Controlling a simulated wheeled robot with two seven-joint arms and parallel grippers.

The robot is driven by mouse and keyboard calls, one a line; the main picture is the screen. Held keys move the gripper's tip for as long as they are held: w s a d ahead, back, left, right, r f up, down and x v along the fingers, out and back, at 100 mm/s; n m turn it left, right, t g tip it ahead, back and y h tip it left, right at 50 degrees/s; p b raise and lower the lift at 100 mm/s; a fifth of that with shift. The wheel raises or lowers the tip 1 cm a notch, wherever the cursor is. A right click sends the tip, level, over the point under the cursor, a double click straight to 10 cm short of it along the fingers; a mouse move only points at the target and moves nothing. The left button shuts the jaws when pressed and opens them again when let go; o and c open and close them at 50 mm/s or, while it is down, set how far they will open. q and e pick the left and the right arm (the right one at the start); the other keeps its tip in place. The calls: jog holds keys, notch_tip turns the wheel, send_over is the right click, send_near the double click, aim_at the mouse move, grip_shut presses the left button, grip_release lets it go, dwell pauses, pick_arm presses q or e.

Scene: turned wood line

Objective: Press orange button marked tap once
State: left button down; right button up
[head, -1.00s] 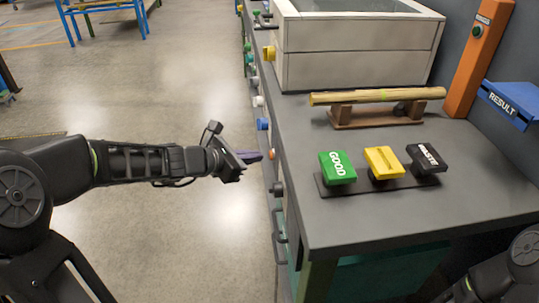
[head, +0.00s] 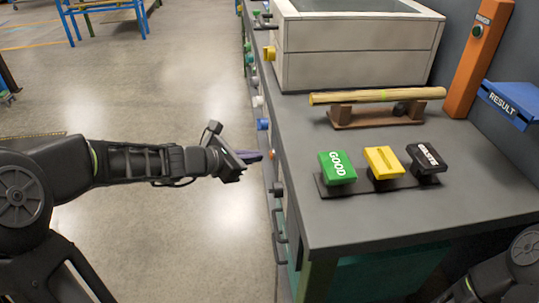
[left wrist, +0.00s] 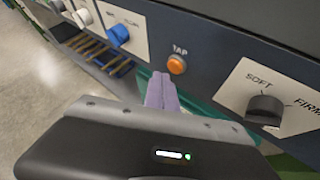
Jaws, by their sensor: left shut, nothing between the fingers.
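The orange button (left wrist: 176,64) sits on the dark front panel of the bench, under the label TAP, in the left wrist view. In the head view the orange button (head: 273,154) is a small knob on the bench's left side. My left gripper (head: 258,156) is shut and empty, its purple fingers pointing at the panel. In the left wrist view the left gripper's fingertips (left wrist: 161,78) are just below and left of the button; I cannot tell whether they touch it. My right gripper is out of view; only part of my right arm shows at the lower right.
A blue knob (left wrist: 118,35) and a black SOFT/FIRM dial (left wrist: 265,110) flank the button. On the bench top are GOOD (head: 337,168), yellow (head: 383,162) and black (head: 426,159) blocks, and a wooden piece (head: 376,97) on a cradle.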

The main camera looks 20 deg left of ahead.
pick_arm(q)
jog(key=shift+d, duration=0.15)
jog(key=shift+w+d, duration=0.2)
jog(key=shift+d, duration=0.05)
jog(key=shift+w+d+b, duration=0.15)
jog(key=shift+d+b, duration=0.15)
jog(key=shift+d, duration=0.05)
dwell(0.8)
jog(key=shift+a, duration=0.15)
jog(key=shift+s+a, duration=0.35)
jog(key=shift+a, duration=0.25)
jog(key=a, duration=0.1)
jog(key=s+a+p, duration=0.1)
jog(key=a, duration=0.1)
jog(key=s+a, duration=0.1)
jog(key=shift+s+a, duration=0.1)
jog(key=shift+a, duration=0.15)
dwell(0.4)
dwell(0.7)
